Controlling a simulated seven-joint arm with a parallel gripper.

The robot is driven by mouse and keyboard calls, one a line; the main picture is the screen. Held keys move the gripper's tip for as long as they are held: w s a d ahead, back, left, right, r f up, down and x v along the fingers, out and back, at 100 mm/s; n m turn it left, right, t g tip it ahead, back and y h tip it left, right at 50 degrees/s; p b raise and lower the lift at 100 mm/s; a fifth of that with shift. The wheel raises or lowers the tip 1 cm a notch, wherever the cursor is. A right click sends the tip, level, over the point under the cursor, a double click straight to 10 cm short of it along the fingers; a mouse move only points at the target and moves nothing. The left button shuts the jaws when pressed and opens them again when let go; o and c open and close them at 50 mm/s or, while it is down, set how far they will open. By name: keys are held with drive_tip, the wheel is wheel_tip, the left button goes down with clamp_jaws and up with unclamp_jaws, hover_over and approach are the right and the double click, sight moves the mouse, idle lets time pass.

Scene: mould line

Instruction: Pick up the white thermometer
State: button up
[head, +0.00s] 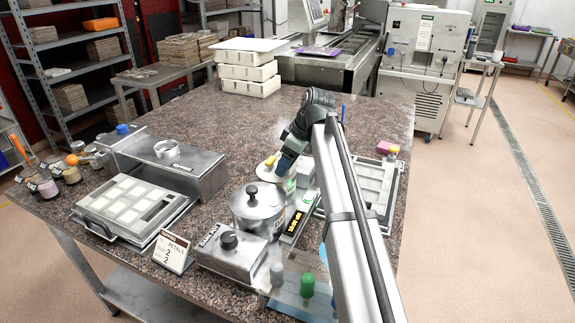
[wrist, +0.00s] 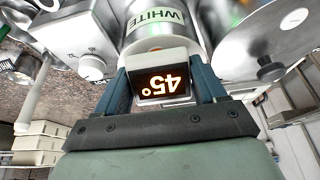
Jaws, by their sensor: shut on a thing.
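The white thermometer shows in the wrist view as a dark display (wrist: 163,86) with glowing orange digits reading 45°, upside down. My gripper (wrist: 163,92) has one blue finger on each side of it and is shut on it. Just beyond it is a steel container labelled WHITE (wrist: 155,22); I cannot tell whether the thermometer touches it. In the head view my gripper (head: 286,157) is over the middle of the granite table, and the thermometer is too small or hidden to make out there.
A lidded steel pot (head: 257,208) stands close by, with a knobbed steel unit (head: 232,252) in front. A display with yellow digits (head: 295,222) lies beside the pot. A mould tray (head: 134,207) is at left; white stacked trays (head: 248,72) stand behind.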

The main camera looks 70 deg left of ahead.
wheel_tip(320, 180, up, 9)
drive_tip(key=shift+a+f, duration=0.1)
drive_tip(key=shift+f, duration=0.1)
drive_tip(key=shift+w+r, duration=0.2)
drive_tip(key=shift+r, duration=0.15)
drive_tip(key=w+a+f+m, duration=0.2)
drive_tip(key=w+f, duration=0.3)
drive_tip(key=w, duration=0.6)
drive_tip(key=shift+w+a+t+y, duration=0.25)
drive_tip(key=shift+t+y, duration=0.05)
drive_tip(key=shift+f, duration=0.4)
idle(0.8)
drive_tip(key=shift+f, duration=3.6)
